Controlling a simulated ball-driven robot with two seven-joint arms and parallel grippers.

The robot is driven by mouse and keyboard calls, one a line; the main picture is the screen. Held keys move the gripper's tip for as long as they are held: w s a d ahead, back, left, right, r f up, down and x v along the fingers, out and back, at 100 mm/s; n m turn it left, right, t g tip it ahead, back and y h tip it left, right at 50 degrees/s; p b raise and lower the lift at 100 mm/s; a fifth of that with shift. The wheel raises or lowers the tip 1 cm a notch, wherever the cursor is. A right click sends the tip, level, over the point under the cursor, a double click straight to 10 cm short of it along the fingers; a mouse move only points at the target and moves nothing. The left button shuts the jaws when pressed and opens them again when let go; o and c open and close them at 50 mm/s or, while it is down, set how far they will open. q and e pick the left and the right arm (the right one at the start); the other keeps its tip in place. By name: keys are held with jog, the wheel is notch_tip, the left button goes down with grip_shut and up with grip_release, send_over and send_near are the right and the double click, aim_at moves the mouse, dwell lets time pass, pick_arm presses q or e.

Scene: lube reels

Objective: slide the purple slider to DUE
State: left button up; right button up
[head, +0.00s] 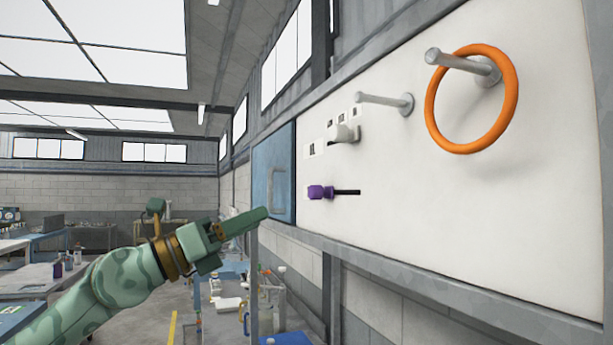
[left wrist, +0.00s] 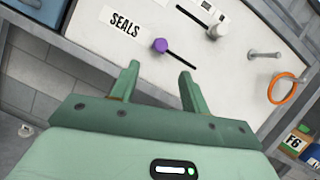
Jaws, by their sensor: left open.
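The purple slider (head: 320,192) sits on a short dark horizontal slot in the white wall panel (head: 420,200), at the slot's left end in the head view. In the left wrist view the purple knob (left wrist: 160,46) lies ahead of the fingers, near a label reading SEALS (left wrist: 124,22). My left gripper (head: 262,216) is left of the slider and apart from it; its two fingers (left wrist: 158,82) are spread and empty in the left wrist view. I cannot read DUE anywhere. My right gripper is not in view.
Above the slot is a white slider (head: 342,133) with small labels. A bare peg (head: 385,101) and a peg with an orange ring (head: 430,110) stick out of the panel. A blue cabinet door (head: 272,175) is at the left. Room before the panel looks clear.

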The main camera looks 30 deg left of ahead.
aim_at(311, 194)
pick_arm(q)
jog(key=p+x, duration=0.5)
jog(key=x, duration=0.6)
jog(key=shift+d+r+p, duration=0.1)
jog(key=shift+r+p, duration=0.1)
jog(key=shift+p, duration=0.15)
jog(key=shift+w+d, duration=0.3)
grip_shut()
